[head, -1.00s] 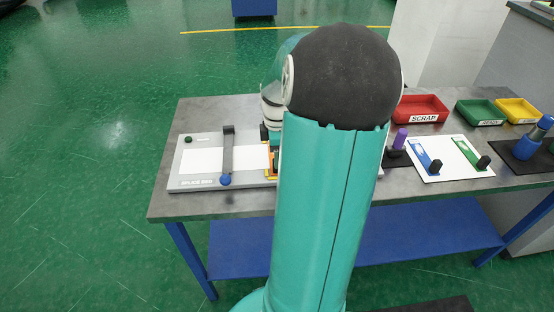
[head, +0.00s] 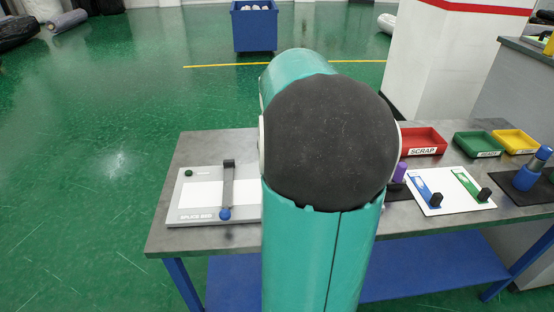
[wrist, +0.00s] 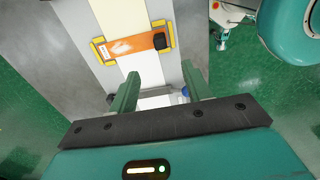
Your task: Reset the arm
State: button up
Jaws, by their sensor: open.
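My gripper (wrist: 160,75) shows in the wrist view, its two green fingers apart with nothing held between them. Beyond the fingertips lies a white strip (wrist: 120,18) with an orange block (wrist: 134,46) across it, set between yellow corner pieces, with a black knob at its right end. In the head view my teal arm with its dark round joint fills the middle and hides the gripper. The grey splice bed (head: 190,216) shows left of the arm, with a dark lever and blue knob; its right part is hidden.
The metal table (head: 160,238) carries a red scrap tray (head: 423,139), green tray (head: 477,144), yellow tray (head: 515,141), a white board (head: 450,190) and a blue tool (head: 530,172) on the right. A blue bin (head: 254,30) stands beyond; open green floor lies left.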

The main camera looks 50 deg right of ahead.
dwell(0.3)
jog(key=w+a+r+m+t+h, duration=0.1)
jog(key=w+a+r+m, duration=0.1)
jog(key=a, duration=0.8)
jog(key=w+a+r+m+t+h, duration=0.1)
jog(key=w+a+r+m, duration=0.1)
jog(key=a, duration=0.8)
jog(key=s+a+m+t+y, duration=0.1)
jog(key=s+a+m, duration=0.1)
jog(key=a, duration=0.6)
jog(key=s+a+m+t+y, duration=0.1)
jog(key=s+a+m+t, duration=0.1)
jog(key=s+a, duration=0.2)
jog(key=a, duration=0.3)
jog(key=shift+s+a+r+t, duration=0.15)
jog(key=shift+s+a+t, duration=0.15)
jog(key=shift+a, duration=0.05)
jog(key=shift+c, duration=1.3)
jog(key=shift+d, duration=0.2)
